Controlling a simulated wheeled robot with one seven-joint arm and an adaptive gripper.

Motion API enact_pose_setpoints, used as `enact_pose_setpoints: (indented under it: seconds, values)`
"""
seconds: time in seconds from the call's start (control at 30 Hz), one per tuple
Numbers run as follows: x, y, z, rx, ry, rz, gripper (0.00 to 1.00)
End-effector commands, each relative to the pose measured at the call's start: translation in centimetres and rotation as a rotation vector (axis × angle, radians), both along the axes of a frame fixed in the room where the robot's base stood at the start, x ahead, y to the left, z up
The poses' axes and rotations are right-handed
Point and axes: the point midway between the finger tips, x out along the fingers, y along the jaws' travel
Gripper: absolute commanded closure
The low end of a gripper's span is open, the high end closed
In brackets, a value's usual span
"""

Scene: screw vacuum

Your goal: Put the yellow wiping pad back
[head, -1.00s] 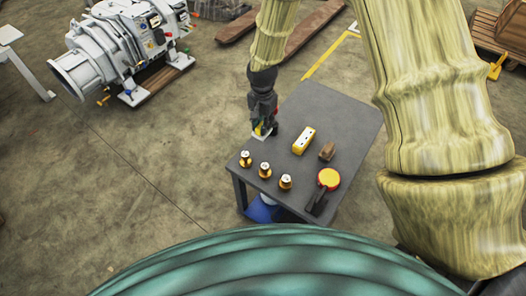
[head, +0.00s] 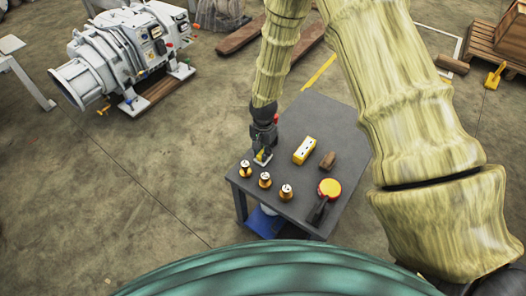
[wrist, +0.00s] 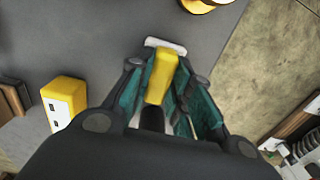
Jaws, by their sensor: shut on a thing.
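The yellow wiping pad (wrist: 160,78) has a yellow handle and a white pad edge at its far end. My gripper (wrist: 163,95) is shut on the yellow handle, with a finger on each side of it in the wrist view. In the head view my gripper (head: 262,156) points down at the left part of the dark grey table (head: 318,118). The white base of the pad shows just below the fingers, at or just above the tabletop. I cannot tell whether it touches the table.
A white vacuum pump (head: 125,55) stands at the back left. The table's far part is clear.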

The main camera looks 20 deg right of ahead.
Motion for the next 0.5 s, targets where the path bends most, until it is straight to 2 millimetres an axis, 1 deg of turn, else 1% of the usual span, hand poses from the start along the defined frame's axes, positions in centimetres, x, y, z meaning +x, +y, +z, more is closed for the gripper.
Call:
enact_pose_setpoints:
  seconds: [0.13, 0.17, 0.2, 0.27, 0.3, 0.5]
  values:
    - [-0.01, 0.01, -0.1, 0.0, 0.0, 0.0, 1.0]
    - [-0.01, 0.0, -0.11, 0.0, 0.0, 0.0, 0.77]
    - [-0.02, 0.01, -0.12, 0.0, 0.0, 0.0, 0.7]
    - [-0.03, 0.0, -0.11, 0.0, 0.0, 0.0, 0.59]
    - [-0.03, 0.0, -0.11, 0.0, 0.0, 0.0, 0.57]
    - [-0.03, 0.0, -0.08, 0.0, 0.0, 0.0, 0.57]
